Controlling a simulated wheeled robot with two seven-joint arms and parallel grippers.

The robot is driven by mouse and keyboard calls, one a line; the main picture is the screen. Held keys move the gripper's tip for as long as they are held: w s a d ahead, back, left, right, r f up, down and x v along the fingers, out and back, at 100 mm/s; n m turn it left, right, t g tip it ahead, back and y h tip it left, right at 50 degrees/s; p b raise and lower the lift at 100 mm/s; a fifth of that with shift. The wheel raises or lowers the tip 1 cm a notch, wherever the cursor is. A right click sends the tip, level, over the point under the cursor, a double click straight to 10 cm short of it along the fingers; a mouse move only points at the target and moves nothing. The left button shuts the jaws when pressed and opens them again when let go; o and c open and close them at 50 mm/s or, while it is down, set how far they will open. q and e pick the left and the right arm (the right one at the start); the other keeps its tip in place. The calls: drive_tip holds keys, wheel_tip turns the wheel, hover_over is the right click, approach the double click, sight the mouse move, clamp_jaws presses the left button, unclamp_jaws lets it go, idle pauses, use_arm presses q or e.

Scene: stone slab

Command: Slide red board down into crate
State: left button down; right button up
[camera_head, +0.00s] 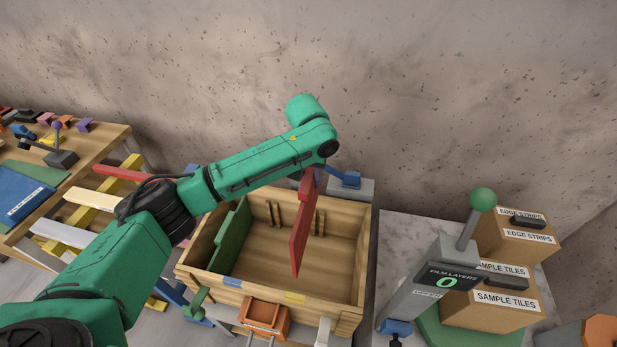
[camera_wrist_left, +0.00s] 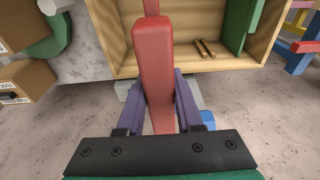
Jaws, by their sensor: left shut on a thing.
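The red board (camera_head: 301,236) hangs upright, tilted, over the open wooden crate (camera_head: 362,250), its lower end within the crate's outline; I cannot tell how deep it is. My left gripper (camera_wrist_left: 160,97) is shut on the red board (camera_wrist_left: 153,55), with a purple finger on each side of it. In the head view the fingers are mostly hidden behind the board and the arm. A green board (camera_head: 228,240) stands inside the crate along its left wall. The crate (camera_wrist_left: 105,30) also shows in the left wrist view. My right gripper is not in view.
Blue and yellow marks lie on the crate's front rim. An orange block (camera_head: 264,317) is at its front. A stone slab (camera_head: 405,228) at right carries a lever with a green knob (camera_head: 482,200) and labelled boxes (camera_head: 508,242). A wooden table (camera_head: 100,145) stands at left.

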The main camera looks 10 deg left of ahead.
use_arm(q)
drive_tip(key=shift+a, duration=0.15)
drive_tip(key=shift+f, duration=0.5)
wheel_tip(320, 180, down, 6)
drive_tip(key=b, duration=0.2)
drive_tip(key=shift+d+f, duration=0.2)
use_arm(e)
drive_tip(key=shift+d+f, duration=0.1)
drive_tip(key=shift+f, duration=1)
use_arm(q)
drive_tip(key=shift+p, duration=0.45)
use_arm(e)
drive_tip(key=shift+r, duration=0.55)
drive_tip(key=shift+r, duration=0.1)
use_arm(q)
drive_tip(key=shift+p, duration=0.5)
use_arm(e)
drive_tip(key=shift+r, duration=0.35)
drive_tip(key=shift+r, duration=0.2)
